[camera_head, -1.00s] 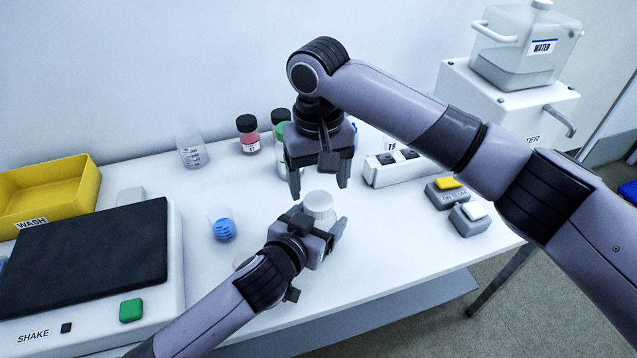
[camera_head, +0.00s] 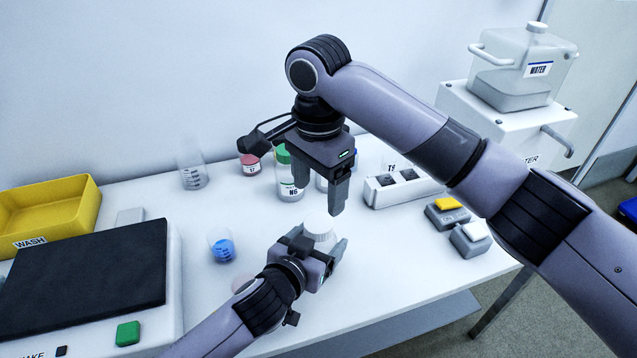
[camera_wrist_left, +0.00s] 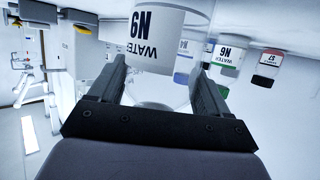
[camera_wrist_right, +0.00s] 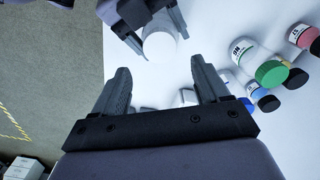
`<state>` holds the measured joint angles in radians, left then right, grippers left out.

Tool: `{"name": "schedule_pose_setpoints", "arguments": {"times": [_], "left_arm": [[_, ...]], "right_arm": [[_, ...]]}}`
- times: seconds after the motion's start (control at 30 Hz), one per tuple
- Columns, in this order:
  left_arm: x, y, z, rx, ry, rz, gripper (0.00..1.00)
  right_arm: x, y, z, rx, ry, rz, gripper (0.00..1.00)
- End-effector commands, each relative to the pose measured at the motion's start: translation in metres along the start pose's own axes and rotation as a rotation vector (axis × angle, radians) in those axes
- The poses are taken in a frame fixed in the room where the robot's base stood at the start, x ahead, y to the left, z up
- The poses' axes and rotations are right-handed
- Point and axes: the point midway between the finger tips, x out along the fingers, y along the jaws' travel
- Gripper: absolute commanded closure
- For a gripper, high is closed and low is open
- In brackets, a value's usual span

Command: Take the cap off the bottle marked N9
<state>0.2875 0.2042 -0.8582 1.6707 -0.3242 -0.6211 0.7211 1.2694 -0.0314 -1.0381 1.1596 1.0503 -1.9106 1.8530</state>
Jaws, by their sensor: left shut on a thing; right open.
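The bottle marked N9 (camera_wrist_left: 155,45) is held in my left gripper (camera_head: 322,246); its label shows upside down in the left wrist view. Its white cap (camera_head: 320,224) faces up in the head view, and shows at the top of the right wrist view (camera_wrist_right: 160,46). My left gripper also shows in the left wrist view (camera_wrist_left: 157,66), its fingers on either side of the bottle. My right gripper (camera_head: 317,198) is open and empty, just above the cap and apart from it. Its two fingers show spread in the right wrist view (camera_wrist_right: 160,68).
Behind stand a green-capped bottle (camera_head: 290,182), a red bottle (camera_head: 250,164) and a clear beaker (camera_head: 194,178). A small beaker with blue contents (camera_head: 222,246) is left of the held bottle. The shaker (camera_head: 85,265) and yellow wash tray (camera_head: 85,207) fill the left; switches (camera_head: 470,236) stand right.

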Motion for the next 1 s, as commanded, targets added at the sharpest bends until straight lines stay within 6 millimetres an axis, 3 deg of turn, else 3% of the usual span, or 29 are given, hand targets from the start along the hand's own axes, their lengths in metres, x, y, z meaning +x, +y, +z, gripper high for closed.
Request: {"name": "schedule_pose_setpoints", "arguments": {"times": [0.17, 0.6, 1.0], "left_arm": [[0.0, 0.0, 0.002, -0.001, -0.004, 0.0, 1.0], [0.0, 0.0, 0.002, -0.001, -0.004, 0.0, 1.0], [0.0, 0.0, 0.002, -0.001, -0.004, 0.0, 1.0]], "right_arm": [[0.009, 0.0, 0.0, 0.032, 0.0, 0.002, 0.26], [0.071, 0.0, 0.0, 0.03, 0.001, 0.002, 0.26], [0.08, 0.0, 0.0, 0.028, 0.0, 0.0, 0.26]]}}
